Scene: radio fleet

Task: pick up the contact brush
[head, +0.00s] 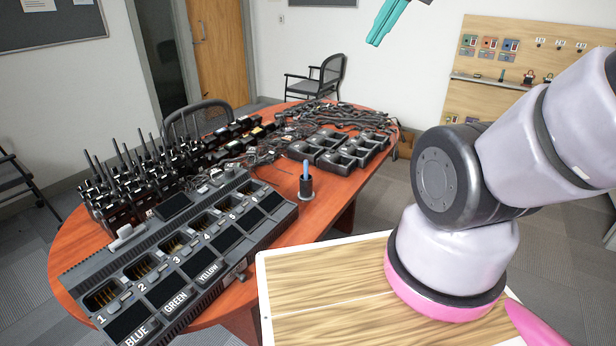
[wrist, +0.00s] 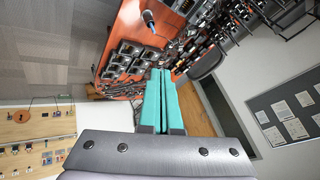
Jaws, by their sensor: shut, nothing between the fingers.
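What looks like the contact brush (head: 306,168) stands upright in a small black cup (head: 306,187) near the front edge of the round wooden table; only its blue upper part shows. In the wrist view its blue end (wrist: 148,16) shows near the top, left of the finger line. My gripper (head: 375,42) has teal fingers and is high at the top of the head view, well above and apart from the brush. In the wrist view my gripper (wrist: 161,72) has its two fingers together with nothing between them.
A long charger bank (head: 180,262) with numbered slots lies left of the cup. Several radios (head: 130,190) stand at the table's left. Black charger cups (head: 340,150) and tangled cables (head: 330,112) lie behind the brush. Bare tabletop (head: 335,190) shows right of the cup.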

